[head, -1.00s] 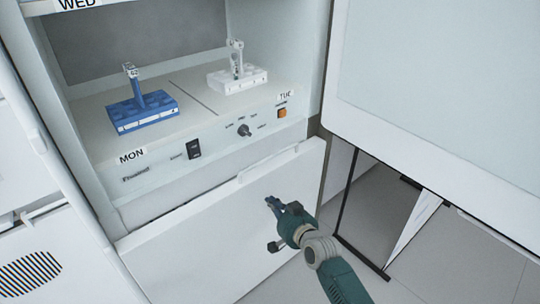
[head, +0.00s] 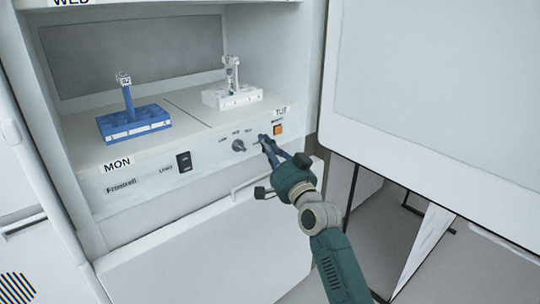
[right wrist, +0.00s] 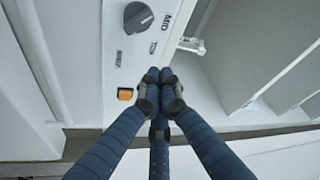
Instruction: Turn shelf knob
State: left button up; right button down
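The shelf knob (head: 238,146) is a small dark round dial on the front panel below the shelf deck, among small printed labels. It also shows large at the top of the right wrist view (right wrist: 138,17), with a light pointer mark and "MID" lettering beside it. My right gripper (head: 264,139) is in front of the panel, just right of the knob and left of the orange switch. In the right wrist view its fingertips (right wrist: 160,82) are together with nothing visible between them, apart from the knob. I cannot tell whether they touch the panel. My left gripper is not in view.
An orange switch (head: 278,129) and a black rocker switch (head: 184,162) sit on the same panel. A blue rack (head: 135,124) and a white rack (head: 232,96) with tubes stand on the deck above. An open door (head: 430,75) fills the right side.

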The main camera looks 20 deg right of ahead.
aim_at(239, 146)
jog(key=x, duration=0.4)
jog(key=shift+b, duration=0.35)
jog(key=shift+a+f, duration=0.8)
jog(key=shift+f, duration=0.2)
jog(key=shift+s+a+f, duration=0.1)
jog(key=shift+s+a, duration=0.05)
jog(key=shift+a, duration=0.1)
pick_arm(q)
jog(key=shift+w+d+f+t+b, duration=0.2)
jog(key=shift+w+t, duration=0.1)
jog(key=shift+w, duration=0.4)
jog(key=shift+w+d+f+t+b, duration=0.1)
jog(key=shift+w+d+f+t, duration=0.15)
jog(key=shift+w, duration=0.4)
pick_arm(e)
jog(key=shift+s+a+f, duration=0.1)
jog(key=shift+a+f, duration=0.2)
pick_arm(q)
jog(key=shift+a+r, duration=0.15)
pick_arm(e)
jog(key=shift+d, duration=0.15)
